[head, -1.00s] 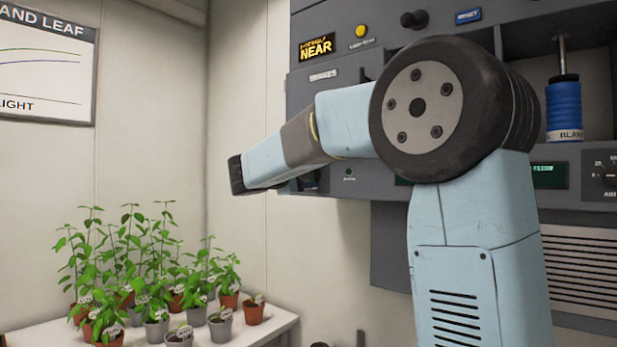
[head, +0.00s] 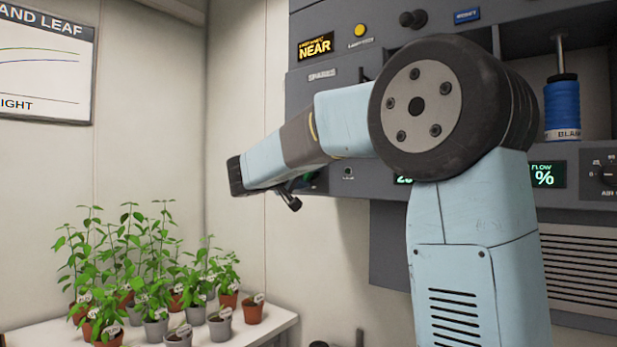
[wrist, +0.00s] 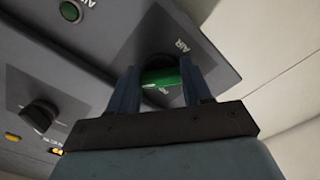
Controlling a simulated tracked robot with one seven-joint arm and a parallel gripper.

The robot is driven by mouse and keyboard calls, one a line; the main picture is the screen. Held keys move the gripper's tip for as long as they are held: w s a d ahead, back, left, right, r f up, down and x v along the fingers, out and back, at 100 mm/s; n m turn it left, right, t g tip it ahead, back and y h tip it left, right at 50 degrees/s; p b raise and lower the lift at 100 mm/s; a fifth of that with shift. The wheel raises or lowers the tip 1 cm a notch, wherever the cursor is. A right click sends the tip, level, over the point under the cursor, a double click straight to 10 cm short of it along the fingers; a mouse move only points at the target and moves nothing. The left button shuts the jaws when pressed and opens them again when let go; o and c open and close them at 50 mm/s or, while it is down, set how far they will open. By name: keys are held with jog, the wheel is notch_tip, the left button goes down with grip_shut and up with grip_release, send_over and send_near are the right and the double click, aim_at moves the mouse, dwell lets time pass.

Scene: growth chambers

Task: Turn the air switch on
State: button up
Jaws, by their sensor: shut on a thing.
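The air switch (wrist: 160,78) is a green handle on a dark plate marked AIR, seen in the wrist view. My gripper (wrist: 160,68) has one finger on each side of the green handle and is shut on it. In the head view the gripper and the switch are mostly hidden behind my arm. A short dark rod with a black end (head: 289,199) shows just below the arm's end there; I cannot tell which part it is.
A green display (head: 545,175) reads FLOW and %. Potted plants (head: 150,275) crowd a white table at left.

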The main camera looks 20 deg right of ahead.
jog(key=shift+a+f+m, duration=0.1)
jog(key=shift+f+m, duration=0.2)
jog(key=shift+m, duration=0.2)
jog(key=shift+w, duration=0.1)
jog(key=o, duration=1)
jog(key=shift+r, duration=0.15)
jog(key=shift+o, duration=0.2)
jog(key=v, duration=1.3)
jog(key=shift+s+a, duration=0.25)
jog(key=shift+a, duration=0.1)
